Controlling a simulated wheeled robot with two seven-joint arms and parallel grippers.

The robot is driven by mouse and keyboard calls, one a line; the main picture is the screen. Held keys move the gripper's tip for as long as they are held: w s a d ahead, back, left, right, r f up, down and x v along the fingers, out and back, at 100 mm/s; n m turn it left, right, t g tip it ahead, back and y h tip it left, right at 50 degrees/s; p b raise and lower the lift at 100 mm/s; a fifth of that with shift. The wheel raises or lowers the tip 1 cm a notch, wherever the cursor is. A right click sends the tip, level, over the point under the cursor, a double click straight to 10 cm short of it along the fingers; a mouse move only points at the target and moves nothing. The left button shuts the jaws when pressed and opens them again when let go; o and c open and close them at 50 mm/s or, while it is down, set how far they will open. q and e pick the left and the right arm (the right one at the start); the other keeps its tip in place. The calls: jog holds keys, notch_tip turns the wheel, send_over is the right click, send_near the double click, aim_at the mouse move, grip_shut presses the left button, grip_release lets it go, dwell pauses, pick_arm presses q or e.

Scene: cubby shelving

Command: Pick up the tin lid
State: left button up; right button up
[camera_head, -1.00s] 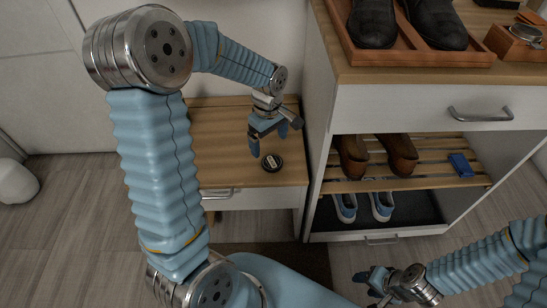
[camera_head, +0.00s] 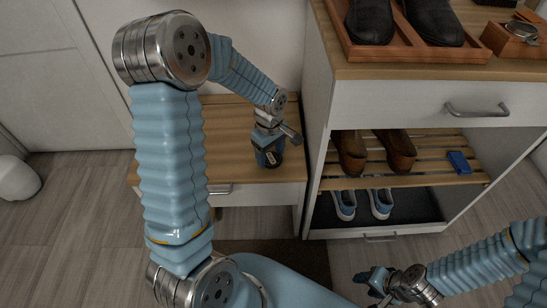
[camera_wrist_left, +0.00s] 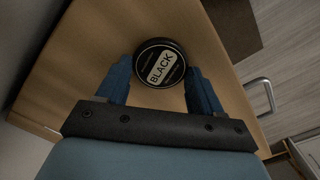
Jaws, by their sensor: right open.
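The tin lid, a round black disc with a pale label reading "BLACK", lies on the low wooden bench top; it shows clearly in the left wrist view (camera_wrist_left: 160,64). In the head view the tin lid (camera_head: 271,159) is partly hidden by my left gripper (camera_head: 268,156). In the left wrist view my left gripper (camera_wrist_left: 159,68) is open, with one blue finger on each side of the lid's near part. Whether the fingers touch it I cannot tell. My right gripper (camera_head: 368,283) is open and empty, low at the bottom right, far from the lid.
The wooden bench (camera_head: 225,125) has a drawer handle at its front. A tall shoe cabinet (camera_head: 420,105) stands close on its right, with black shoes (camera_head: 372,22) in a tray on top and brown shoes (camera_head: 400,150) on a slatted shelf. The bench top left of the gripper is clear.

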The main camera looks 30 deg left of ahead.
pick_arm(q)
jog(key=c, duration=0.3)
jog(key=shift+r, duration=0.15)
